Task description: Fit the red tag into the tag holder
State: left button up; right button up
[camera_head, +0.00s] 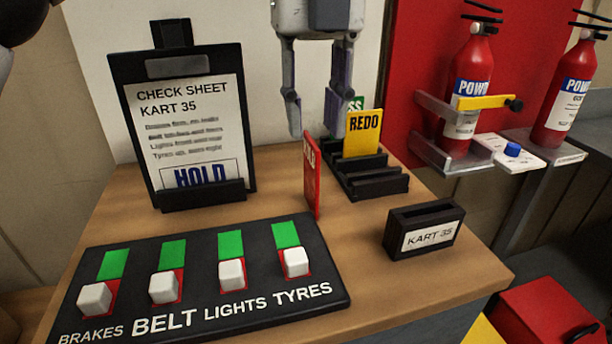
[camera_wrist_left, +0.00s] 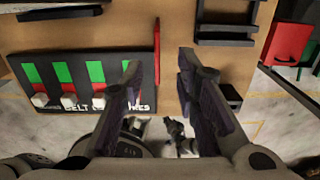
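The red tag (camera_head: 311,177) stands upright on the wooden table, turned nearly edge-on, just right of the switch panel. In the left wrist view the tag (camera_wrist_left: 157,52) is a thin red strip beyond the gap between my fingers. My left gripper (camera_head: 315,134) is open, with its fingers pointing down above and behind the tag; no contact shows. Its two fingers are well apart in the left wrist view (camera_wrist_left: 158,66), with nothing between them. The tag holder (camera_head: 425,230) is a black block labelled KART 35 with an empty top slot, at the table's right.
A black rack (camera_head: 378,184) with a yellow REDO tag (camera_head: 362,133) and a partly hidden green tag stands behind. A check sheet board (camera_head: 187,120) stands back left. The switch panel (camera_head: 200,290) fills the front left. Fire extinguishers (camera_head: 470,85) hang at right.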

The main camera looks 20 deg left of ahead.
aim_at(311, 178)
pick_arm(q)
jog(key=f, duration=0.4)
jog(key=f+b, duration=0.1)
jog(key=f, duration=0.4)
jog(key=shift+w+a+f+b, duration=0.15)
jog(key=shift+a+f+b, duration=0.05)
jog(key=shift+f+b, duration=0.1)
jog(key=shift+r, duration=0.1)
pick_arm(e)
jog(key=shift+s+f+g, duration=0.3)
jog(key=shift+s+f, duration=0.6)
jog(key=shift+f, duration=0.1)
pick_arm(q)
grip_shut()
